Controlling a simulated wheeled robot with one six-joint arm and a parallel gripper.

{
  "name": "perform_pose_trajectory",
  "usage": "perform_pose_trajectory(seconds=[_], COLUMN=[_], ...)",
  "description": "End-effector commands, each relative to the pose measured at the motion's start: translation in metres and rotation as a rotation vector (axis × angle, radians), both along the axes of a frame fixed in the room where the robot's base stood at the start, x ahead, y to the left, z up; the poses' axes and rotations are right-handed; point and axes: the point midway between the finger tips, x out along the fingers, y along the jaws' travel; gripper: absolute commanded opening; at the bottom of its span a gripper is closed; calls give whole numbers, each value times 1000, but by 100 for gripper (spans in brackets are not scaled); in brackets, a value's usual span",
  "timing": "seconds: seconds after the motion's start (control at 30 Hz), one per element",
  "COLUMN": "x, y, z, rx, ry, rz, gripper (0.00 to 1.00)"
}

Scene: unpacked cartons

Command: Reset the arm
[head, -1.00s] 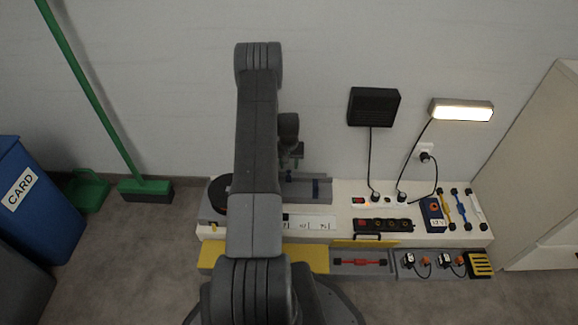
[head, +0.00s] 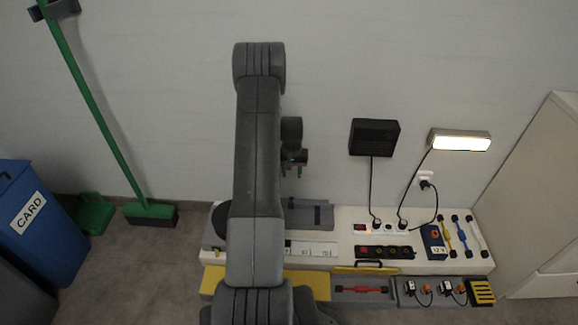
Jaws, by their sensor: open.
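My arm stands raised in the middle of the head view, its upper links running up in front of the wall. My gripper (head: 294,168) shows small and partly hidden just right of the arm, below the wrist. It is open and holds nothing that I can see. It hangs above the back of the white workbench (head: 345,215), apart from the things on it.
A lit lamp (head: 460,142) and a black box (head: 374,137) are on the wall. A blue CARD bin (head: 40,225) and green broom (head: 150,212) stand left. A cabinet (head: 545,200) stands right.

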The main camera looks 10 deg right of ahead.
Motion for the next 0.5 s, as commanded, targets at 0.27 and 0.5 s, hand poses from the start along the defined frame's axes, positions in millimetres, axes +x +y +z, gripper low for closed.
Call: perform_pose_trajectory(seconds=[0.27, 0.5], x=[1, 4], y=[0, -1], z=[-29, -77], rx=[1, 1], ry=[2, 2], rz=[0, 0], gripper=[40, 40])
